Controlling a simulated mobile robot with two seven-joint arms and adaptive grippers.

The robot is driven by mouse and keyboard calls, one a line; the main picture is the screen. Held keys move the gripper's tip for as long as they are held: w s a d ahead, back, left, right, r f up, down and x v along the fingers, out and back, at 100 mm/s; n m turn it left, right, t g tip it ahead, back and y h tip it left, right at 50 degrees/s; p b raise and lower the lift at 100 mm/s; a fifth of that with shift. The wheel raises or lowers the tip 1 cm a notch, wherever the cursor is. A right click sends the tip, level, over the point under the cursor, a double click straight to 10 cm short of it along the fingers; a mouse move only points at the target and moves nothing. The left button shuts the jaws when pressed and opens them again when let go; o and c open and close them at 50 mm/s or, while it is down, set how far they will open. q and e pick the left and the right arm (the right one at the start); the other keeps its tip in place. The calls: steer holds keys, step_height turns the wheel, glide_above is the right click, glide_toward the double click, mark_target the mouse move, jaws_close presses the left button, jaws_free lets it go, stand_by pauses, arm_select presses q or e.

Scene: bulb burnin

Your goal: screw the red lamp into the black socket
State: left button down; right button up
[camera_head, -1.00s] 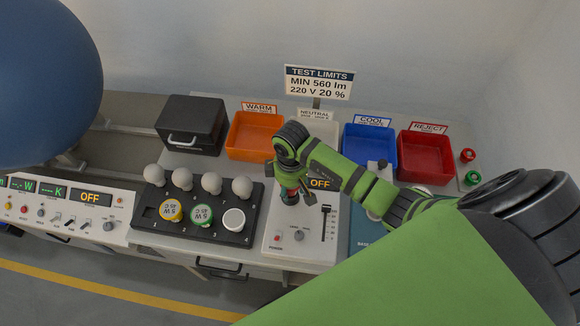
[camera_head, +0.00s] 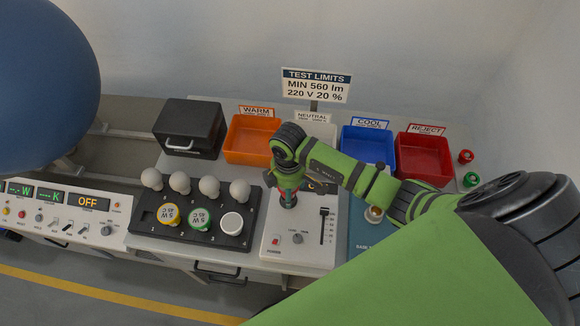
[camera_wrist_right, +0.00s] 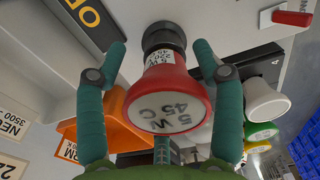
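The red lamp (camera_wrist_right: 172,98) shows in the right wrist view, its round face marked "5 W 45 C" towards the camera. Its white, labelled neck meets the black socket (camera_wrist_right: 163,36); how deep it sits I cannot tell. My right gripper (camera_wrist_right: 160,50) has one finger on each side of the lamp, with visible gaps between fingers and lamp. In the head view my right gripper (camera_head: 289,192) points down over the tester and largely hides lamp and socket. My left gripper is not in view.
A black rack (camera_head: 184,231) with white bulbs and yellow, green and white-topped lamps stands left of the tester (camera_head: 275,242). Behind are an orange bin (camera_head: 250,140), a blue bin (camera_head: 368,148) and a red bin (camera_head: 424,157). A black case (camera_head: 190,127) stands at the back left.

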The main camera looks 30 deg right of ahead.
steer(key=n, duration=0.4)
steer(key=shift+f+b, duration=0.15)
steer(key=shift+b, duration=0.15)
steer(key=n, duration=0.2)
steer(key=n+b, duration=0.1)
steer(key=n, duration=0.1)
steer(key=shift+a, duration=0.25)
steer(key=n+b, duration=0.1)
steer(key=n, duration=0.4)
steer(key=shift+w+a+f+n+b, duration=0.1)
steer(key=shift+a+n+b, duration=0.1)
steer(key=shift+n+b, duration=0.15)
steer(key=n, duration=0.1)
steer(key=n+b, duration=0.1)
steer(key=n, duration=0.1)
steer(key=shift+a+r, duration=0.15)
steer(key=shift+r, duration=0.05)
steer(key=shift+r, duration=0.15)
